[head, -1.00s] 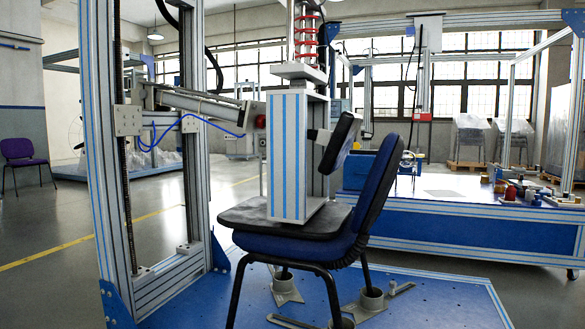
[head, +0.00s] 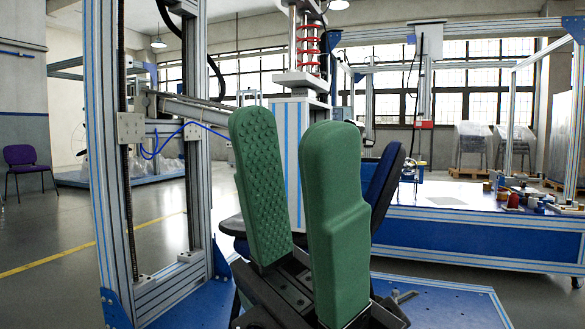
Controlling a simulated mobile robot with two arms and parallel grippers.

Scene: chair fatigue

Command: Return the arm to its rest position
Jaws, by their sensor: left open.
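My left gripper (head: 293,124) stands upright in the middle of the head view, close to the camera. Its two green padded fingers are spread apart, and nothing shows between them except the machine behind. The inner face of the left finger has a bumpy texture. Its dark base is at the bottom of the view. Behind it is the blue chair (head: 386,184) on the test rig, mostly hidden by the fingers; part of its backrest shows at right. The rig's pressing column (head: 289,150) rises behind the fingers. My right gripper is not in view.
The rig's tall aluminium frame (head: 195,120) stands at left. A blue-sided workbench (head: 475,238) with small items on it is at right. A purple chair (head: 28,160) is at far left. Open floor lies between that chair and the rig.

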